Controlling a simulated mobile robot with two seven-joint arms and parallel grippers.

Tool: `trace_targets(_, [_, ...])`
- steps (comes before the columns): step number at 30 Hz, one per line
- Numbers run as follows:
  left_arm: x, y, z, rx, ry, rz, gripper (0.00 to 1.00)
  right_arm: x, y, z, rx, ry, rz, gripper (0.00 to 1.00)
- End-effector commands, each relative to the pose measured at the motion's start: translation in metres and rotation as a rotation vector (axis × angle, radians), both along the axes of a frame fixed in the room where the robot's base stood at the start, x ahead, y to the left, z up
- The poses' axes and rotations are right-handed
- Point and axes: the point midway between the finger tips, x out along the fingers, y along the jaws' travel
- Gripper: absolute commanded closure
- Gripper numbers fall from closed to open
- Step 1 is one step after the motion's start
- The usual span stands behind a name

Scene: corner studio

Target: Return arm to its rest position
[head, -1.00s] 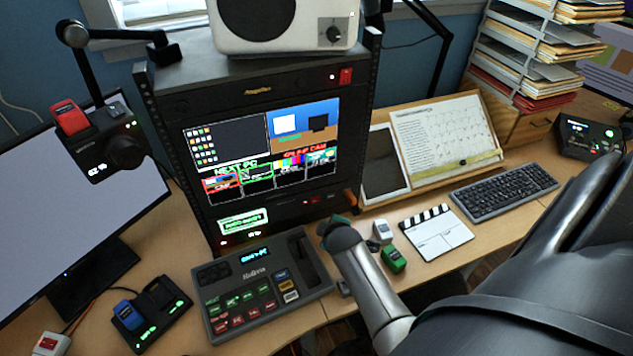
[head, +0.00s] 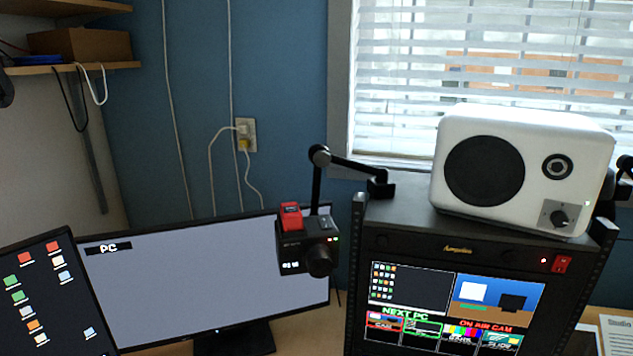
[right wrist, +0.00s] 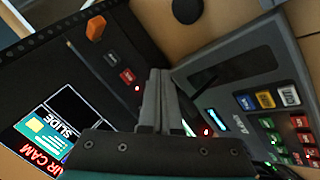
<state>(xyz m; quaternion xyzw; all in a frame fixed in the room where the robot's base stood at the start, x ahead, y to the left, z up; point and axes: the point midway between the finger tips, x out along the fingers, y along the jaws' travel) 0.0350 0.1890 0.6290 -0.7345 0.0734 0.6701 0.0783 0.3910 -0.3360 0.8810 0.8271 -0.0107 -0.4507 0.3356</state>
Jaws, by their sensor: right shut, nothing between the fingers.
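My right gripper (right wrist: 161,76) shows in the right wrist view with its two grey fingers together and nothing between them. The fingers are in front of the black rack unit (right wrist: 85,55) and the grey button panel (right wrist: 245,70). I cannot tell whether the fingertips touch either one. Neither gripper nor arm shows in the head view, so the left gripper is out of sight.
In the head view, the black rack (head: 450,250) carries a lit screen, with a white speaker (head: 525,170) on top. A small camera (head: 310,245) on an arm hangs beside it. A wide monitor (head: 190,285) stands at left. An orange knob (right wrist: 95,27) sticks out near my right gripper.

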Motion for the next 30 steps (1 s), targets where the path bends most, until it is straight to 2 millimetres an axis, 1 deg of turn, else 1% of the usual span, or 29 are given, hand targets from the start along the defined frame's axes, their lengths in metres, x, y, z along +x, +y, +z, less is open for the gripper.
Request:
trace_targets(1, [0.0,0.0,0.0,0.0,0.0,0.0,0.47,-0.008,0.008,0.006,0.023,0.008,-0.01,1.0])
trace_targets(8, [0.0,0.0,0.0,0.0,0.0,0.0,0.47,-0.046,0.053,0.03,0.165,0.058,-0.073,1.0])
trace_targets(15, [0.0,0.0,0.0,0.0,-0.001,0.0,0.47,-0.097,0.107,0.059,0.316,0.137,-0.136,1.0])
trace_targets(18, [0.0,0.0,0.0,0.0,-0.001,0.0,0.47,-0.118,0.126,0.07,0.371,0.173,-0.16,1.0])
trace_targets(24, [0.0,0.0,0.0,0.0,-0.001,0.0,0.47,-0.152,0.154,0.09,0.45,0.233,-0.197,1.0])
trace_targets(30, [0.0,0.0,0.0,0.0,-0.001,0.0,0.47,-0.182,0.175,0.108,0.509,0.288,-0.226,1.0])
